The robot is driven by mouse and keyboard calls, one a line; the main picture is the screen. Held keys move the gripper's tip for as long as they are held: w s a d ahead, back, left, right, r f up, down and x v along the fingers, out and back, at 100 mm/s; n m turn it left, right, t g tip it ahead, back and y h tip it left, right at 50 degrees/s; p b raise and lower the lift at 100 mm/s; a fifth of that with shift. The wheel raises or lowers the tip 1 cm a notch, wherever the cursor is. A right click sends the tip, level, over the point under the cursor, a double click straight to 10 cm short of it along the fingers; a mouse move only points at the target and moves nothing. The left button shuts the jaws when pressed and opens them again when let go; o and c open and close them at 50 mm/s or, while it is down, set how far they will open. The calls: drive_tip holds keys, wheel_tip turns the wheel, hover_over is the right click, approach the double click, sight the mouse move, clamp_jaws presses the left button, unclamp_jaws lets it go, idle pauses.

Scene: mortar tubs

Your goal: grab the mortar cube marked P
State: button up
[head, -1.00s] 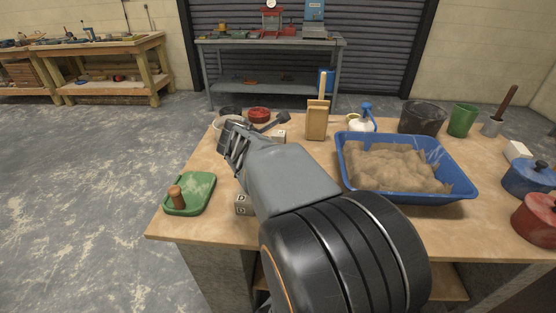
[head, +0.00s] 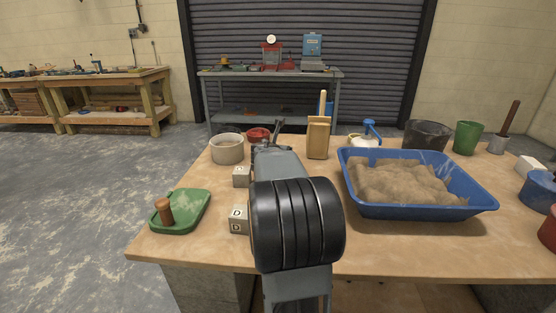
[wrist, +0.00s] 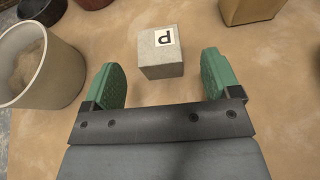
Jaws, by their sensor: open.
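The grey mortar cube marked P (wrist: 158,62) stands on the table in the wrist view, with its letter upside down on the top face. My gripper (wrist: 161,70) is open, its two green fingers to the left and right of the cube's near part. The cube lies ahead between the fingertips, with a gap on each side and nothing held. In the head view my arm hides this cube. Another cube marked D (head: 238,219) sits left of my arm, and a further cube (head: 241,177) with an unclear letter stands behind it.
A pale round tub (head: 228,148) stands left of my gripper. A blue tray of mortar (head: 420,211) fills the right side, and a green float (head: 190,212) lies at the left edge.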

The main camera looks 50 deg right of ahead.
drive_tip(key=shift+b+x, duration=0.35)
drive_tip(key=shift+x, duration=2.35)
drive_tip(key=shift+a, duration=0.1)
drive_tip(key=shift+c, duration=0.3)
drive_tip(key=c, duration=1.1)
